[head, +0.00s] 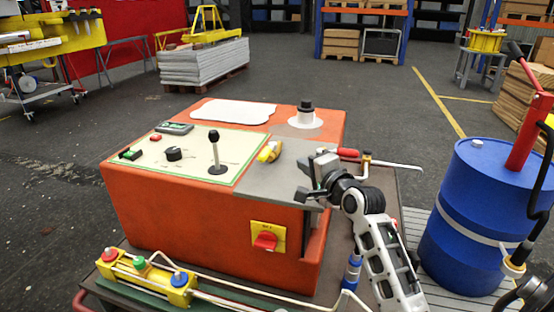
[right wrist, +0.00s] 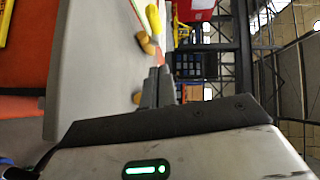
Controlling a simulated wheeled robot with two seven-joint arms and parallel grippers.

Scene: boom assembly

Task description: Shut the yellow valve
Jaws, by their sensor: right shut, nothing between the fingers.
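A yellow valve handle (head: 270,151) sits on the grey top plate of the orange cabinet, just right of the control panel. In the right wrist view a yellow handle (right wrist: 153,18) with a brass-coloured end shows beyond my fingertips, near the top edge. My right gripper (head: 308,165) is over the grey plate, to the right of and nearer than the yellow handle, apart from it. Its fingers (right wrist: 160,72) are together and empty in the right wrist view. The gripper body hides part of the plate.
A red handle (head: 349,153) with a brass fitting lies just behind my right gripper. A black joystick (head: 215,152) stands on the control panel. A red switch (head: 265,241) is on the cabinet front. A blue drum (head: 478,215) stands to the right.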

